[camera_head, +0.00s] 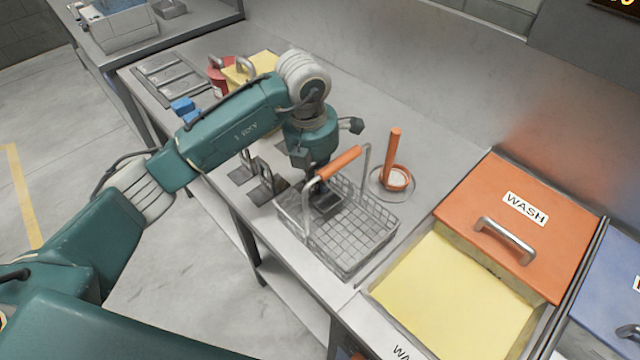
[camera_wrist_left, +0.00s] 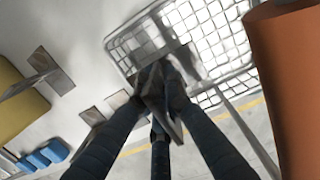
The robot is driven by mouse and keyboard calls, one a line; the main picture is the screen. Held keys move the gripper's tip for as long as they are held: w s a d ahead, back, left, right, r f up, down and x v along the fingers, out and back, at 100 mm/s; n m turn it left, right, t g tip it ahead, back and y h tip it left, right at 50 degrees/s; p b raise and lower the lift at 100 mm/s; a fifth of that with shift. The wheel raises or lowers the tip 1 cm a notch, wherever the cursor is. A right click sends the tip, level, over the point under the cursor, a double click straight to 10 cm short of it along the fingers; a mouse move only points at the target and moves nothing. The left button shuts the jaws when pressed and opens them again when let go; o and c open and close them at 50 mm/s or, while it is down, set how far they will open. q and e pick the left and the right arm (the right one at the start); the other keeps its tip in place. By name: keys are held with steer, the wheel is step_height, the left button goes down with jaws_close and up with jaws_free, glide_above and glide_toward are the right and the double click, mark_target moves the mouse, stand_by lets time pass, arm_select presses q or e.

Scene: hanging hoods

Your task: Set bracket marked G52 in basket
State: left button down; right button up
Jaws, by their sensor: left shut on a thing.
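The wire basket (camera_head: 352,240) with an orange handle stands on the steel bench; its mesh also shows in the left wrist view (camera_wrist_left: 205,25). My left gripper (camera_head: 322,192) points down over the left part of the basket, beside the handle. In the left wrist view its dark fingers (camera_wrist_left: 165,88) are shut on a grey metal bracket (camera_wrist_left: 172,125). Whether the bracket touches the basket floor I cannot tell. Other grey brackets (camera_head: 266,186) stand on the bench left of the basket. No marking is readable on any bracket. My right gripper does not show.
An orange upright handle rises from an orange cup (camera_head: 396,178) right behind the basket. A tank with an orange lid (camera_head: 520,220) marked WASH and yellow liquid (camera_head: 455,290) lies to the right. Blue blocks (camera_head: 184,109), a red container (camera_head: 217,79) and a yellow block (camera_head: 250,68) are farther left.

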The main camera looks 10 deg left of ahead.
mark_target(319, 190)
arm_select(q)
step_height(319, 190, down, 2)
steer(key=shift+f, duration=0.6)
steer(key=shift+f+b, duration=0.2)
steer(key=shift+b, duration=0.3)
steer(key=c, duration=1.9)
jaws_free()
steer(key=shift+o, duration=0.3)
steer(key=shift+r+p, duration=0.4)
steer(key=shift+p, duration=0.1)
steer(key=shift+r+p, duration=0.55)
steer(key=shift+r, duration=0.05)
steer(key=shift+a+r+b, duration=0.1)
steer(key=shift+r+b, duration=0.4)
steer(key=shift+b, duration=0.3)
step_height(319, 190, up, 10)
steer(key=s+b, duration=0.1)
steer(key=b, duration=0.1)
steer(key=shift+s+a, duration=0.15)
steer(key=shift+a, duration=0.15)
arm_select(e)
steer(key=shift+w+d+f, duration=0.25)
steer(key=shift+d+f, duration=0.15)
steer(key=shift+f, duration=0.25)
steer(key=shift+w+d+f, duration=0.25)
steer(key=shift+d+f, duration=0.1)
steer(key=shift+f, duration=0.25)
